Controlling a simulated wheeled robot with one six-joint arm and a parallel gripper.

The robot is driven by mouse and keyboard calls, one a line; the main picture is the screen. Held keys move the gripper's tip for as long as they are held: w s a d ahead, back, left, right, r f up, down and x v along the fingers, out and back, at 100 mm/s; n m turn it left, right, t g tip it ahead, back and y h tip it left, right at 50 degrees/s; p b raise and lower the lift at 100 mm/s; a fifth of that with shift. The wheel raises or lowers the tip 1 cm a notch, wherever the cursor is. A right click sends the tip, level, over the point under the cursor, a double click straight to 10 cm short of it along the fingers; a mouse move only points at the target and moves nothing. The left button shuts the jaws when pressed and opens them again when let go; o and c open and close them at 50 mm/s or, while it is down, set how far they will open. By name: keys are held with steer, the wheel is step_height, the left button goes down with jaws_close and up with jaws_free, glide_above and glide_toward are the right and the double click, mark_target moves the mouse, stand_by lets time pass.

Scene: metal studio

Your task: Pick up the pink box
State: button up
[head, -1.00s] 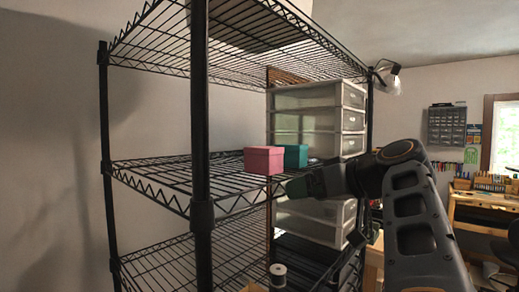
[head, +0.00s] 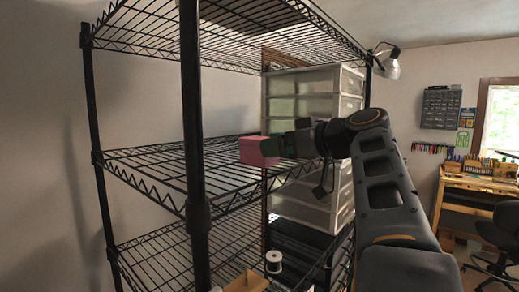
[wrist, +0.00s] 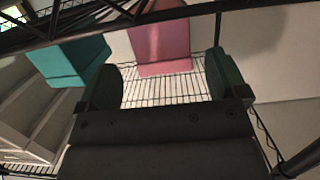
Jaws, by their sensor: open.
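The pink box (head: 250,153) sits on the middle wire shelf in the head view. My gripper (head: 276,147) is at its right side and hides part of it. In the wrist view, the pink box (wrist: 160,42) lies ahead of the gap between my fingers (wrist: 165,78). The fingers are open with nothing between them, one to each side of the gap, and the box is beyond their tips.
A teal box (wrist: 72,62) is left of the pink box in the wrist view; my gripper covers it in the head view. White drawer units (head: 310,95) stand at the right end of the rack. A black post (head: 190,120) rises at the front.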

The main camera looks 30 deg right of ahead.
steer(key=p+x, duration=0.1)
steer(key=x, duration=0.2)
steer(key=shift+w+a+p, duration=0.15)
steer(key=shift+a+p, duration=0.2)
steer(key=shift+w+a+f, duration=0.25)
steer(key=shift+w+f, duration=0.05)
steer(key=shift+w, duration=0.3)
steer(key=c, duration=1)
steer(key=shift+r, duration=0.1)
steer(key=shift+c, duration=0.2)
